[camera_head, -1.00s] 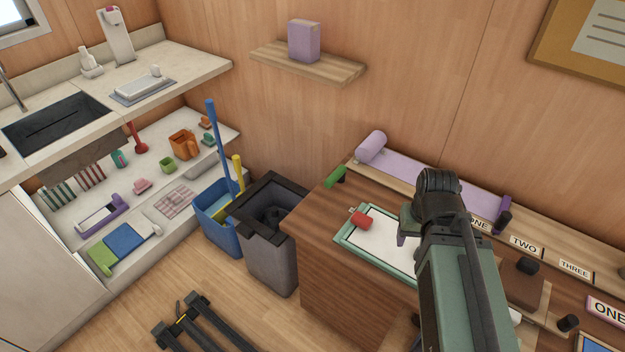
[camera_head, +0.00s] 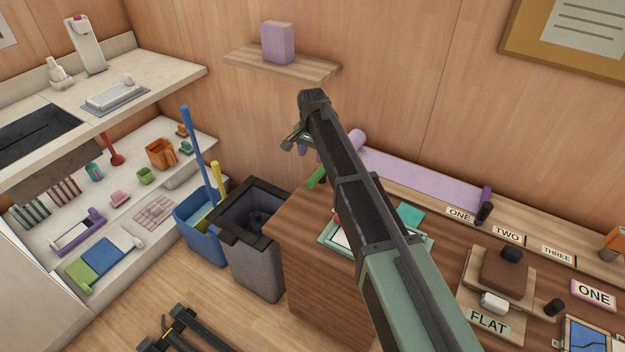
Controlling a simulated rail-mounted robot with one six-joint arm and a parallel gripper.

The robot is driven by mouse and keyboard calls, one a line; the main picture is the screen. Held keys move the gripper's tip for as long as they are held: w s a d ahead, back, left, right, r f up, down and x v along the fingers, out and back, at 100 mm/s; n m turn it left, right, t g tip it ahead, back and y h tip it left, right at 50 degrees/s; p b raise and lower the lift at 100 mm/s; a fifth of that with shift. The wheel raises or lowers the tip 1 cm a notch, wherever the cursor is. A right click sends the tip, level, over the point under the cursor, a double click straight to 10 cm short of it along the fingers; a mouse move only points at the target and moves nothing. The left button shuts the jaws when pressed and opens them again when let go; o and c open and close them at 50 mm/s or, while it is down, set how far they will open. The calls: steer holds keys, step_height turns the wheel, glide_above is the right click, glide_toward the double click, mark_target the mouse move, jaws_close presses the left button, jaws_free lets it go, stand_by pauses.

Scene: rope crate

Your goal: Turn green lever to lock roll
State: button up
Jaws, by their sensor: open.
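The green lever (camera_head: 316,177) sticks out at the left end of the wooden desk, below the purple roll (camera_head: 356,138). The roll is partly hidden by my arm. A purple sheet (camera_head: 420,180) runs from the roll to the right along the back of the desk. My gripper (camera_head: 303,146) is just above the lever, to the left of the roll. Its jaws are open, small and partly hidden by my wrist. I see no contact between the gripper and the lever, but the gap is hard to judge.
A framed white board (camera_head: 335,236) lies on the desk under my arm. A dark grey bin (camera_head: 245,255) and a blue bucket (camera_head: 200,232) stand left of the desk. A wall shelf (camera_head: 285,66) with a purple box (camera_head: 278,42) is above. Labels and blocks fill the desk's right side.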

mark_target(312, 178)
step_height(312, 178, down, 11)
steer(key=b, duration=1.1)
steer(key=shift+f, duration=0.1)
steer(key=shift+c, duration=0.3)
jaws_close()
